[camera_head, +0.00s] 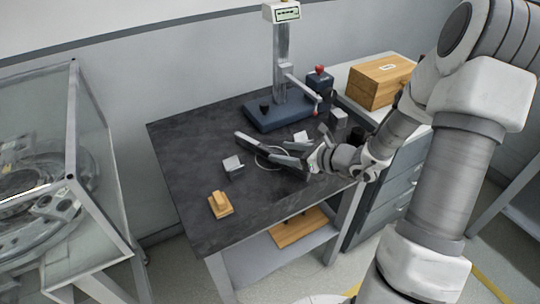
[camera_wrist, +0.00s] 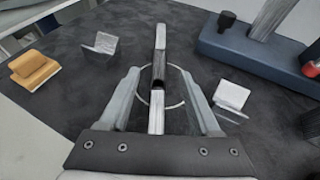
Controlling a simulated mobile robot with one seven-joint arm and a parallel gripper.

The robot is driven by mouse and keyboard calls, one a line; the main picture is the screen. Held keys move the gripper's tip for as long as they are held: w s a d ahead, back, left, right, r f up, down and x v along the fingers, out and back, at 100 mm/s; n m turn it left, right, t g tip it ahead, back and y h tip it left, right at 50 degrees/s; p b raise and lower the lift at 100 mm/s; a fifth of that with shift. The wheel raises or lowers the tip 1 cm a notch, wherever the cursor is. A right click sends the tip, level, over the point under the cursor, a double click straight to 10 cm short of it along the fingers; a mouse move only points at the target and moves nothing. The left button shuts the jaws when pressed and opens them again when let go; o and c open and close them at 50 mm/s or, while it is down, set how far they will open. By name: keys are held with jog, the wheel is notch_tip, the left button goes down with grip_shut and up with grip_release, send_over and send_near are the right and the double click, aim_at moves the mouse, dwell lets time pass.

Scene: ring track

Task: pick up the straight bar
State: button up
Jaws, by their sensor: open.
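The straight bar (camera_wrist: 160,38) has pale ends and a dark middle. It runs lengthwise between my fingers in the wrist view, and its far end reaches beyond the fingertips. In the head view the bar (camera_head: 249,140) lies on the dark tabletop, its near part partly hidden by my gripper. My gripper (camera_head: 279,151) is low over the table with its fingers either side of the bar. In the wrist view my gripper (camera_wrist: 160,72) is open, with a clear gap between each finger and the bar. I cannot tell the exact height of the fingers over the bar.
A thin white ring outline surrounds the bar's near part. Small angled metal pieces (camera_head: 232,163) (camera_head: 301,137) stand on either side. A wooden block (camera_head: 220,205) sits near the front left edge. A blue-based stand (camera_head: 282,110) is behind. The tabletop's left part is clear.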

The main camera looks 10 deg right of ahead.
aim_at(271, 150)
jog(key=shift+x, duration=1.5)
jog(key=shift+f, duration=0.1)
grip_shut()
